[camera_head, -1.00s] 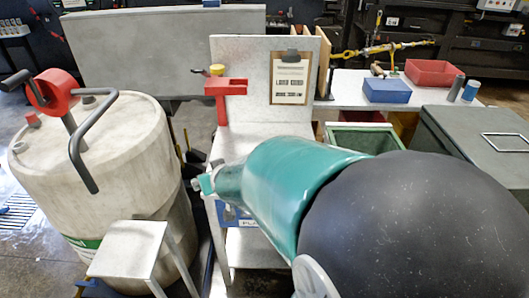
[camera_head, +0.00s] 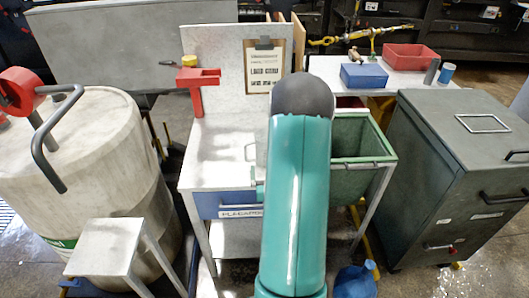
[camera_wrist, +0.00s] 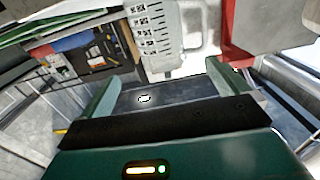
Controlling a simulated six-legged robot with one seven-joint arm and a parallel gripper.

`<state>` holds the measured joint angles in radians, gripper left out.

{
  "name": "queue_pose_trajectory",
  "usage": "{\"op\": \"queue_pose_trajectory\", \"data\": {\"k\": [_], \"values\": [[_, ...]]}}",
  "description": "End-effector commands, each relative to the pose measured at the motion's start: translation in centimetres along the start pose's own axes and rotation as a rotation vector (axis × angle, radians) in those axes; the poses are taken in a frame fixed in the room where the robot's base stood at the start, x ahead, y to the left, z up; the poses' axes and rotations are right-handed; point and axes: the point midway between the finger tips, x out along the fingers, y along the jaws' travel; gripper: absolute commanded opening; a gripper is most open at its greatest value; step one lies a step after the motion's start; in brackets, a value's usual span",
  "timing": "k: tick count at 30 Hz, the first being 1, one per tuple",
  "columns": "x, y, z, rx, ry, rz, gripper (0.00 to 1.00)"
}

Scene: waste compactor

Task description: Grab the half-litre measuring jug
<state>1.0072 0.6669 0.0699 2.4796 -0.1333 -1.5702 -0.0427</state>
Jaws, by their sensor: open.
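A pale object with a column of dark marks, seemingly the measuring jug (camera_wrist: 155,35), stands at the top middle of the wrist view, beyond the fingertips. In the head view, a faint clear shape, likely the same jug (camera_head: 250,152), shows on the grey workbench (camera_head: 215,172), partly hidden behind my arm. My gripper (camera_wrist: 160,85) is open, with its two green fingers wide apart and nothing seen held between them. In the head view my gripper is mostly hidden behind my teal arm.
A red bracket (camera_head: 197,85) and a clipboard (camera_head: 263,68) are at the bench's back. A green bin (camera_head: 365,175) stands right of the bench, a grey cabinet (camera_head: 455,165) farther right. A large pale drum (camera_head: 95,165) and small stand (camera_head: 105,245) are left.

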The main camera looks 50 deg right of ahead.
Motion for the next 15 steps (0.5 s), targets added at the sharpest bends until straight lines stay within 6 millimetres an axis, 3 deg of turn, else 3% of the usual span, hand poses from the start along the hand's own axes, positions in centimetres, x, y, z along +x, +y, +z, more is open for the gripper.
{"op": "queue_pose_trajectory", "data": {"k": [7, 15], "values": [[5.0, 0.0, 0.0, 0.000, 0.001, -0.003, 1.00], [7.3, 0.1, 0.0, 0.000, 0.000, -0.003, 1.00]]}}
